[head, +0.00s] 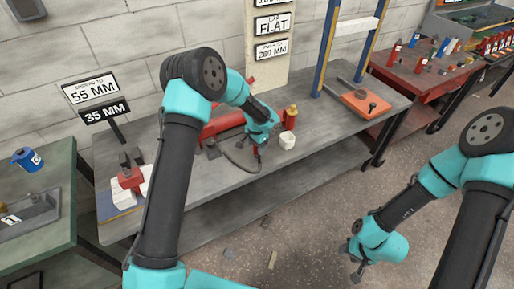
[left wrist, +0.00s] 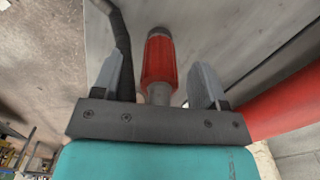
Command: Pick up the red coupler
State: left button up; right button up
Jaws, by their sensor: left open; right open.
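The red coupler (left wrist: 160,60), a ribbed red sleeve with grey metal ends, lies between the two grey fingers of my left gripper (left wrist: 158,80) in the left wrist view. The fingers are open, with a gap on each side of the sleeve. In the head view my left gripper (head: 260,145) is low over the front part of the grey bench, and the coupler is mostly hidden beneath it. My right gripper (head: 358,258) is open and empty, hanging over the floor at the lower right.
A dark hose (left wrist: 122,50) runs beside the coupler. A red cylinder (head: 222,125) lies behind my left gripper. A white cup (head: 287,142) and a red bottle with a yellow cap (head: 291,118) stand close to its right. The bench (head: 200,180) is clear in front.

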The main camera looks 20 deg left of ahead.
dwell(0.3)
pick_arm(q)
jog(key=c, duration=1.1)
jog(key=shift+r, duration=0.15)
jog(key=shift+r, duration=1.45)
jog(key=shift+s+d+r, duration=0.1)
jog(key=shift+s+r, duration=0.1)
jog(key=shift+r, duration=0.1)
jog(key=s+d, duration=0.1)
jog(key=s, duration=0.4)
jog(key=s+d+r, duration=0.1)
jog(key=s+d, duration=0.1)
jog(key=s, duration=0.3)
jog(key=s+d, duration=0.1)
jog(key=s, duration=0.4)
jog(key=shift+d+r, duration=0.15)
